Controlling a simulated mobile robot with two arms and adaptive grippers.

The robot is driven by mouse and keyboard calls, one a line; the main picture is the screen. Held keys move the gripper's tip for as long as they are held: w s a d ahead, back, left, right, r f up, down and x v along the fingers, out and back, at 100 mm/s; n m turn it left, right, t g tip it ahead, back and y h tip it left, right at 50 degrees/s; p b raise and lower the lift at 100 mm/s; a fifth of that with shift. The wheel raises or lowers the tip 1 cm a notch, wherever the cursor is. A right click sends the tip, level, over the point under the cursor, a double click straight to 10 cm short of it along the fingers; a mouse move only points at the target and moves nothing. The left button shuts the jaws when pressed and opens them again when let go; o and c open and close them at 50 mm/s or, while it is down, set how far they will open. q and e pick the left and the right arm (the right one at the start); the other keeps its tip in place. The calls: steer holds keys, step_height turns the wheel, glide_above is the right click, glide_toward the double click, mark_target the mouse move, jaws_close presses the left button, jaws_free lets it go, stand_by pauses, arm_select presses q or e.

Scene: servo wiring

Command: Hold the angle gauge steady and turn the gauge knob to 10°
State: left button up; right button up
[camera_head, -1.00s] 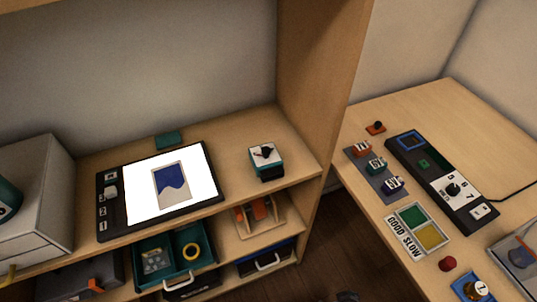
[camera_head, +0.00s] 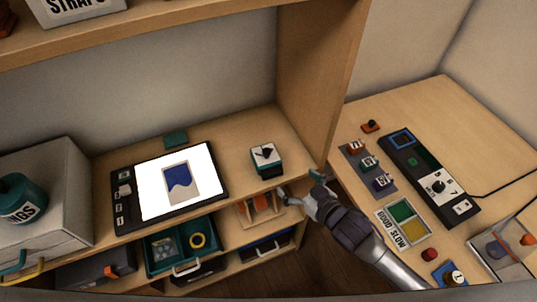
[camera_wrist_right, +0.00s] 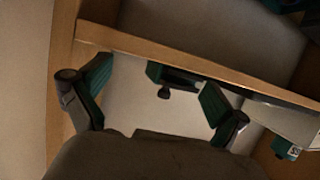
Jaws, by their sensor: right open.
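The angle gauge (camera_head: 266,159) is a small teal block with a white face and a black pointer knob (camera_head: 265,153). It stands on the shelf top, right of the tablet-like panel. My right gripper (camera_head: 300,186) is open and empty, at the shelf's front edge, below and to the right of the gauge and apart from it. In the right wrist view, a teal block with a black knob, seemingly the gauge (camera_wrist_right: 154,72), shows beyond the open fingers (camera_wrist_right: 156,78). The markings on the gauge are too small to read. My left gripper is not in view.
The dark panel with a white screen (camera_head: 170,185) lies left of the gauge. An upright wooden side wall (camera_head: 322,80) rises to the right. Below are a teal tray (camera_head: 155,262) and other drawers. The right-hand table (camera_head: 440,110) holds a control box and several small parts.

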mark_target(278, 166)
steer(key=shift+w+a+r+n+y, duration=0.25)
steer(key=shift+r+n+y, duration=0.1)
steer(key=shift+r+y, duration=0.2)
steer(key=shift+w+a+r+n+y, duration=0.15)
steer(key=shift+a+r+n+y, duration=0.15)
steer(key=shift+r+y, duration=0.2)
steer(key=shift+w+d+f+n+y, duration=0.1)
steer(key=shift+w+f+n+y, duration=0.1)
steer(key=shift+n+y, duration=0.35)
steer(key=y, duration=0.1)
steer(key=d+n+g+y, duration=0.1)
steer(key=shift+f+g+y, duration=0.2)
steer(key=shift+g+y, duration=0.1)
steer(key=shift+s+d+n+g+y, duration=0.15)
steer(key=shift+d+n+g+y, duration=0.3)
steer(key=shift+n, duration=0.25)
steer(key=b+x, duration=0.2)
steer(key=x, duration=0.6)
steer(key=shift+b, duration=0.35)
steer(key=shift+x, duration=0.95)
steer(key=shift+c, duration=0.3)
jaws_close()
steer(key=shift+c, duration=1.1)
jaws_free()
